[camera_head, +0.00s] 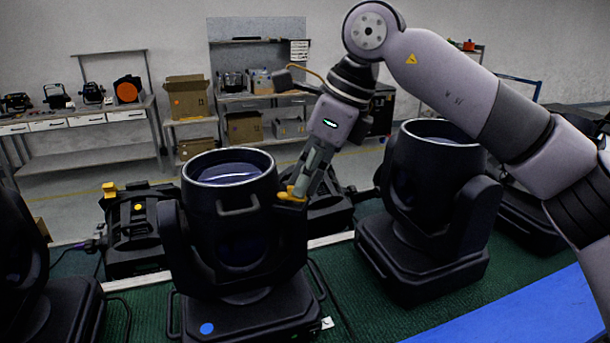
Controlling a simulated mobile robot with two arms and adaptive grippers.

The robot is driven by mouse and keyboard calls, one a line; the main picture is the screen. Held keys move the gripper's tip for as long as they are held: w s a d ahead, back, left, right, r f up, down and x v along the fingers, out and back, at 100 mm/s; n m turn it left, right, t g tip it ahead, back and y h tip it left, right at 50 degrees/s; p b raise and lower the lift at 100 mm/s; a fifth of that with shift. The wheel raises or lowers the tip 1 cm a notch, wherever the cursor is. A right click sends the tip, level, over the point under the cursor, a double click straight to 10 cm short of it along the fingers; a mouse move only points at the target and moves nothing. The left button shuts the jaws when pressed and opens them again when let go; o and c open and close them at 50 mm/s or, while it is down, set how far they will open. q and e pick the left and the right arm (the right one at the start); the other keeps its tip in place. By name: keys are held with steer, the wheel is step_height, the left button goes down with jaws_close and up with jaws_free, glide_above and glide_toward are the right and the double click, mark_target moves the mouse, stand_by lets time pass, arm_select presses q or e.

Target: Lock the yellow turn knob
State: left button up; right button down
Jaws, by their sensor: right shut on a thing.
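The yellow turn knob (290,194) sits at the upper right side of the middle par can (235,230), on top of its yoke arm. My right gripper (300,188) reaches down from the upper right and is shut on the knob. Its fingers hide part of the knob. The par can stands upright on its black base, its round lens facing up. My left gripper is not in view.
Another par can (435,190) stands to the right, and part of one (30,270) shows at the left edge. Black devices (140,222) lie behind on the green surface (385,318). A blue strip (510,318) runs along the lower right. Shelves with boxes stand far back.

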steer(key=c, duration=1.8)
jaws_free()
steer(key=shift+o, duration=0.2)
steer(key=shift+r, duration=0.1)
steer(key=v, duration=1.1)
steer(key=shift+d+r, duration=0.25)
steer(key=shift+r, duration=0.1)
steer(key=shift+s, duration=0.1)
